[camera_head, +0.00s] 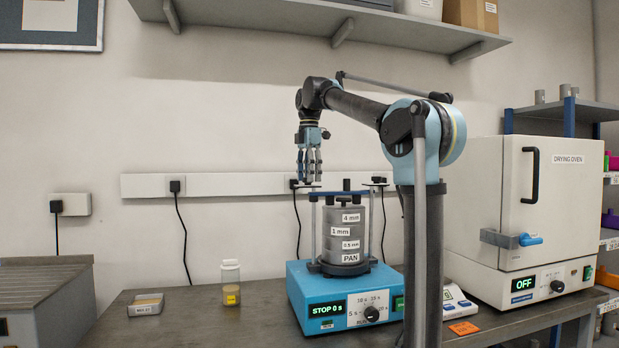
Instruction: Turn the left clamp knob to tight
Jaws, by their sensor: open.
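A blue sieve shaker (346,288) stands on the bench and holds a grey stack of sieves (345,232) labelled 4 mm, 1 mm, 0.5 mm and PAN. A blue clamp bar (335,193) lies across the top between two upright rods, with a dark knob (346,185) at its middle. My gripper (309,181) points straight down with its fingers apart, over the bar's left end. The left clamp knob is not clearly visible; the fingers cover that spot. I cannot tell whether they touch it. The shaker's display reads STOP 0 s.
My arm's column stands in front of the shaker's right side. A drying oven (555,205) and a small balance (456,302) are on the right. A lidded jar (231,283) and a small box (146,304) stand left. A shelf (330,19) hangs above.

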